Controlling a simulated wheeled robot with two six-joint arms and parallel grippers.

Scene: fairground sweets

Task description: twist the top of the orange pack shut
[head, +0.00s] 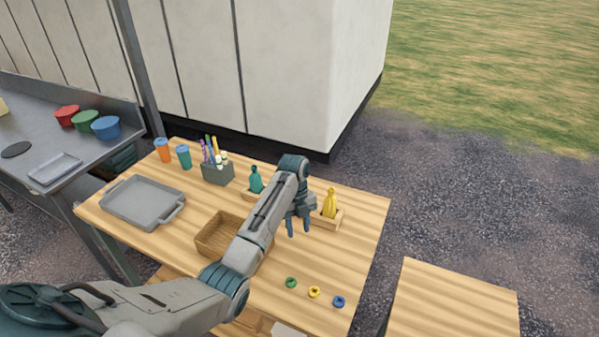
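My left arm reaches over the wooden table, and its gripper (299,229) points down in front of the row of packs. Its two blue-tipped fingers stand apart with nothing seen between them. I see no orange pack; the arm covers the middle of the row. A teal pack (256,180) with a narrow top stands in a wooden holder left of the arm. A yellow pack (330,204) with a narrow top stands upright in a wooden holder (326,223) right of the gripper. My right gripper is not in view.
Green (291,282), yellow (314,292) and blue (338,301) rings lie near the front right. A wicker basket (213,238), grey tray (146,203), pen holder (217,174), orange cup (162,150) and teal cup (184,157) stand further left. The table's right part is clear.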

